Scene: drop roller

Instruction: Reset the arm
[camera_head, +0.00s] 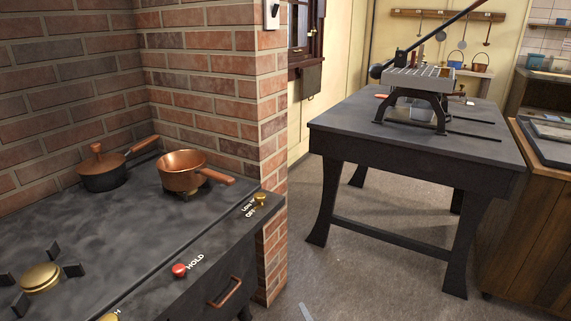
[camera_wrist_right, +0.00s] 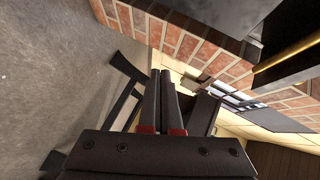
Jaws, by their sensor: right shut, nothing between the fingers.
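My right gripper (camera_wrist_right: 160,78) shows in the right wrist view. Its two dark fingers with red bands at the base lie side by side, shut and empty. They are in the air, clear of the stove and the brick wall. In the head view only a small pale sliver shows at the bottom edge, and I cannot tell what it is. My left gripper is in neither view. The drop roller (camera_head: 415,80), a metal device with a grid top and a long dark lever (camera_head: 437,36) slanting up right, stands on a dark table (camera_head: 345,118).
A dark stove (camera_head: 130,225) at left carries a lidded pot (camera_head: 101,176) and a copper saucepan (camera_head: 182,178). A brick pillar (camera_head: 272,110) stands between stove and table. A wooden cabinet (camera_head: 525,240) is at right. The grey floor (camera_head: 340,275) between them is free.

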